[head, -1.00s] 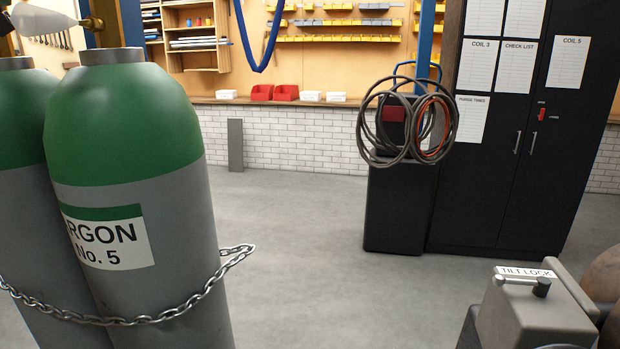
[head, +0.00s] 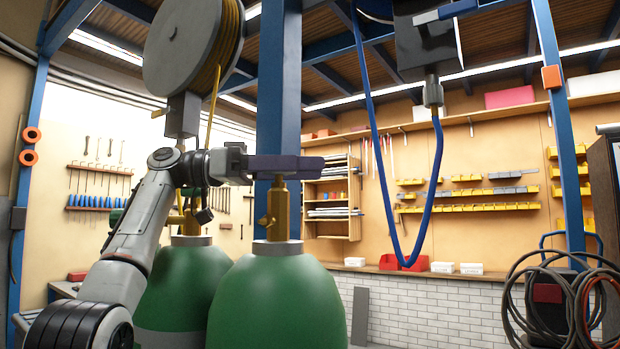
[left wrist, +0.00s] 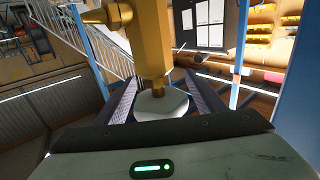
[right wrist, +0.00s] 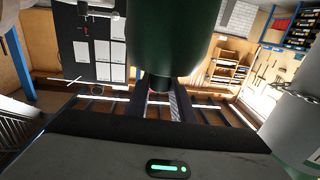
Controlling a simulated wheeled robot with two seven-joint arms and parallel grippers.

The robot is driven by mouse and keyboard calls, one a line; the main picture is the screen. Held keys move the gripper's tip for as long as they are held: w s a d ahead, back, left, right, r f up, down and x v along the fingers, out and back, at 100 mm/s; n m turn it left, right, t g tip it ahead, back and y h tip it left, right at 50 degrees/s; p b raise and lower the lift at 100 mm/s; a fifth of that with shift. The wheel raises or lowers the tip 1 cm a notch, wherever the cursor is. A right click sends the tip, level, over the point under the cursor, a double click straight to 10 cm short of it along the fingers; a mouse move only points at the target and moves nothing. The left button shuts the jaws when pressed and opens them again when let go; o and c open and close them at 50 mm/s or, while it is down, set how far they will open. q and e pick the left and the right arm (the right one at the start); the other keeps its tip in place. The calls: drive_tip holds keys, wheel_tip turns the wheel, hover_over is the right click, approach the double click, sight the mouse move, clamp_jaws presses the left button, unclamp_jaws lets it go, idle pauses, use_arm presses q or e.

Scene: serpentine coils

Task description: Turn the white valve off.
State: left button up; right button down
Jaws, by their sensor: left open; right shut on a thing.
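A brass valve (head: 279,215) stands on top of the front green argon cylinder (head: 278,300). My left gripper (head: 305,163) is level at its top, and its fingers hide the knob there. In the left wrist view the white valve knob (left wrist: 161,104) sits between the two open fingers of my left gripper (left wrist: 157,95), at the end of the brass body (left wrist: 150,40). Whether the fingers touch it I cannot tell. In the right wrist view my right gripper (right wrist: 160,103) is shut on the narrow dark end of a dark green object (right wrist: 172,35).
A second green cylinder (head: 180,285) stands close behind, with brass fittings. A hose reel (head: 190,45) hangs above it, near a blue post (head: 278,90). A blue hose (head: 428,200) loops down at centre right. Coiled cables (head: 565,300) hang at lower right.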

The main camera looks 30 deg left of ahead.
use_arm(q)
drive_tip(key=v, duration=0.7)
drive_tip(key=shift+a, duration=0.2)
drive_tip(key=shift+s, duration=0.1)
drive_tip(key=shift+r, duration=0.1)
